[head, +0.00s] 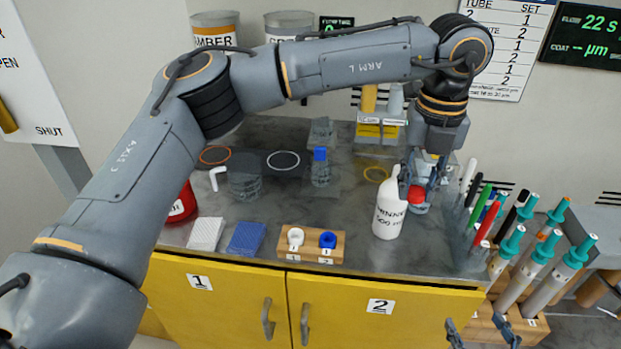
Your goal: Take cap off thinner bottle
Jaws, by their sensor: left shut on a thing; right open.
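The white thinner bottle (388,218) stands upright near the front of the grey worktop, right of centre. Its narrow white neck shows at the top with no cap on it. My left gripper (421,195) points down just right of the bottle and is shut on a red cap (417,195). The fingers partly hide the cap, and I cannot tell whether it touches the surface below. My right gripper (481,332) shows only its fingertips at the bottom edge, apart and empty.
A wooden block (311,243) with a white and a blue cap stands left of the bottle. Pens and teal-tipped tubes (541,252) crowd the right. A blue-capped clear bottle (320,170) stands behind. A red bottle (183,206) is partly hidden by my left arm.

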